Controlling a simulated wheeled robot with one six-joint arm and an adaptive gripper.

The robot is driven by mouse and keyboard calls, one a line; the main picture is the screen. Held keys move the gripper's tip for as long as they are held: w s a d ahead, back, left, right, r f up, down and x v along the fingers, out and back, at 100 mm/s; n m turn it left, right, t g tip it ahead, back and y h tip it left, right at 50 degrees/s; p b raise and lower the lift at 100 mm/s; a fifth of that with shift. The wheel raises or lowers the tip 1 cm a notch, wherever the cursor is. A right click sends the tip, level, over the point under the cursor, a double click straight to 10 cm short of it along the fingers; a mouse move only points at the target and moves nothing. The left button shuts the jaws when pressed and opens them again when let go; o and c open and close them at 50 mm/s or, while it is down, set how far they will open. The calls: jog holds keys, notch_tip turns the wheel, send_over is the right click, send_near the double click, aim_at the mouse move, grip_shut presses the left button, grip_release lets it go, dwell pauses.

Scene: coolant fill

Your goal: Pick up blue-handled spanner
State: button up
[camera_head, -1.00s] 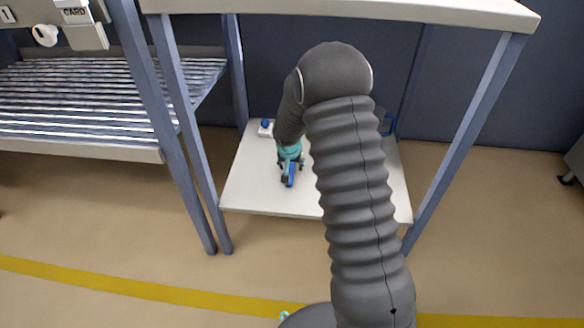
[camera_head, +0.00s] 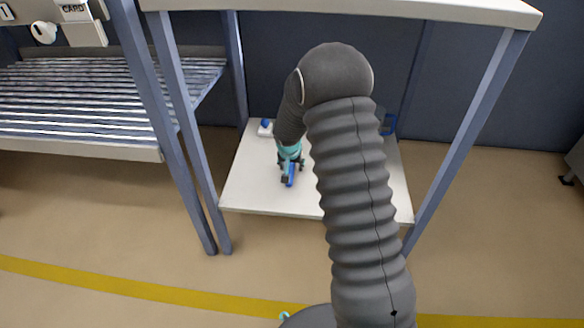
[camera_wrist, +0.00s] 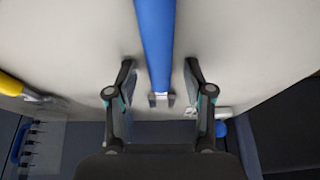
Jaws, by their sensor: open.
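The blue-handled spanner (camera_wrist: 156,45) lies on the white lower shelf in the wrist view, its long blue handle running from the top edge down to a small grey metal head between my fingers. My gripper (camera_wrist: 158,82) is open, one finger on each side of the spanner with a gap on both sides. In the head view my gripper (camera_head: 291,166) is low over the shelf, and the blue handle (camera_head: 289,175) shows just in front of it. My arm hides much of the shelf's right half.
The white lower shelf (camera_head: 250,190) sits between blue-grey legs under a white top (camera_head: 350,8). A yellow-handled tool (camera_wrist: 12,85) lies left in the wrist view. A small blue-topped item (camera_head: 265,127) stands at the back left. A slatted rack (camera_head: 80,105) is farther left.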

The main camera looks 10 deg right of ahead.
grip_shut()
jog(key=shift+s+p, duration=0.1)
jog(key=shift+p, duration=0.2)
